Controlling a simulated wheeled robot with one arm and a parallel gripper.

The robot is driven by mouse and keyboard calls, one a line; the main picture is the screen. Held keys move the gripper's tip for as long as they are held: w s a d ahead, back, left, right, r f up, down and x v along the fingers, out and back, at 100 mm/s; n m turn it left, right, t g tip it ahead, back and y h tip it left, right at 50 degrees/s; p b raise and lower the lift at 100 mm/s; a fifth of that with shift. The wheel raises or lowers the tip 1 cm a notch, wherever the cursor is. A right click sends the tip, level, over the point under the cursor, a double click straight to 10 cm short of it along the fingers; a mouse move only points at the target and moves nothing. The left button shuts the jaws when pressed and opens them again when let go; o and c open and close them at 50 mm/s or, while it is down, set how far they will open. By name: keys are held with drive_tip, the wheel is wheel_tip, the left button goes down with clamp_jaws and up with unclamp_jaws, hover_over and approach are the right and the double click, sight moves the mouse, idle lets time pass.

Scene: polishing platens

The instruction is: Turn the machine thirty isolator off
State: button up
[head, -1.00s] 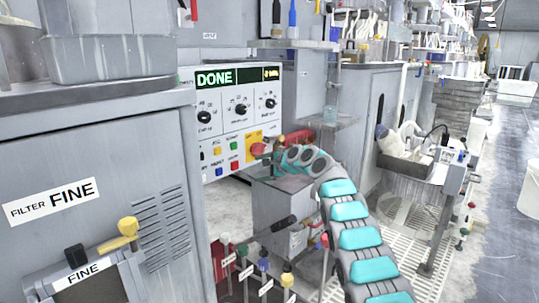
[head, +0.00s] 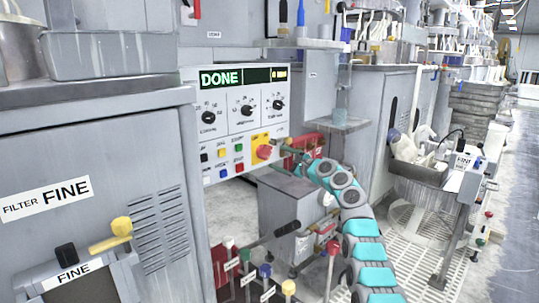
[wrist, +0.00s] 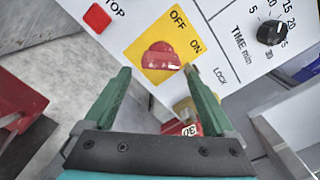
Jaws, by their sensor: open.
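The machine thirty isolator is a red rotary knob (wrist: 160,60) on a yellow plate (wrist: 150,27) marked OFF and ON. In the head view the red knob (head: 264,152) sits at the lower right of the white control panel (head: 225,135). In the wrist view its narrow end seems to point right, towards ON, though the exact angle is hard to tell. My gripper (wrist: 157,78) is open, its green fingers apart in front of the plate on either side below the knob, holding nothing. My gripper also shows beside the panel in the head view (head: 285,148).
A red item marked 30 (wrist: 187,128) and a brass-coloured piece (wrist: 185,108) lie close by the right finger, partly hidden. A red stop button (wrist: 97,18) and a time dial (wrist: 271,32) are nearby. Coloured levers (head: 265,272) stand below the panel.

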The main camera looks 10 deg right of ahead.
sight(270, 154)
drive_tip(key=shift+w+a+r, duration=0.2)
drive_tip(key=shift+w+a, duration=0.25)
drive_tip(key=shift+w, duration=0.1)
drive_tip(key=shift+p+x, duration=0.7)
drive_tip(key=shift+x, duration=0.1)
drive_tip(key=shift+w+a, duration=0.15)
drive_tip(key=shift+w, duration=0.05)
drive_tip(key=shift+w+r+p, duration=0.15)
drive_tip(key=shift+r+p, duration=0.05)
drive_tip(key=shift+p, duration=0.65)
drive_tip(key=p+x, duration=0.1)
drive_tip(key=p, duration=0.5)
drive_tip(key=shift+w+a, duration=0.2)
drive_tip(key=shift+w, duration=0.05)
drive_tip(key=p, duration=0.2)
drive_tip(key=shift+w+a+f+p, duration=0.1)
drive_tip(key=shift+w+a+p, duration=0.1)
drive_tip(key=shift+p, duration=0.1)
drive_tip(key=shift+w+f+p, duration=0.1)
drive_tip(key=shift+f+p, duration=0.05)
drive_tip(key=shift+p, duration=0.2)
drive_tip(key=shift+f, duration=0.1)
